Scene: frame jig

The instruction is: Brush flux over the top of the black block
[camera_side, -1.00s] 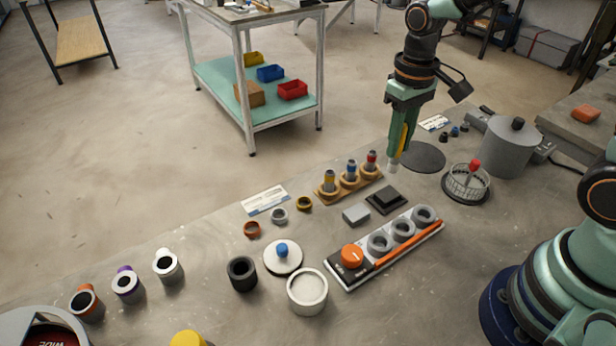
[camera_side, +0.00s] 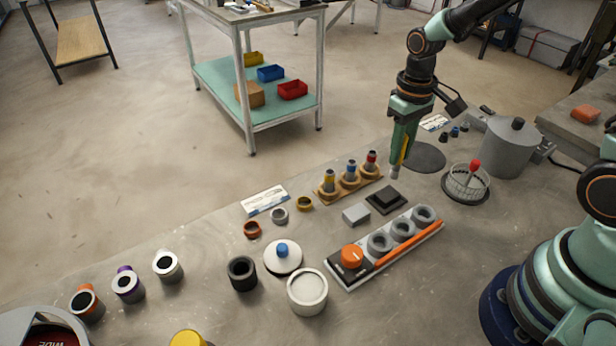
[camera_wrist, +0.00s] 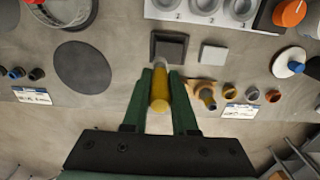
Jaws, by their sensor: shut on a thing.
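The black block (camera_side: 386,197) is a low, dark square piece with a smaller raised top, lying on the grey bench. It also shows in the wrist view (camera_wrist: 168,48), just beyond my fingertips. My gripper (camera_side: 400,150) points down behind the block in the side view. It is shut on a yellow-handled brush (camera_wrist: 160,90) with a pale tip. In the side view the brush tip (camera_side: 395,173) hangs a little above and behind the block, apart from it. In the wrist view the tip overlaps the block's near edge. The fingers partly hide the brush.
A wooden rack (camera_side: 326,195) with yellow, blue and red bottles stands left of the block. A grey block (camera_side: 356,214) lies beside it. A white tray (camera_side: 337,283) with grey rings and an orange knob is in front. A wire basket (camera_side: 466,183) stands at right.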

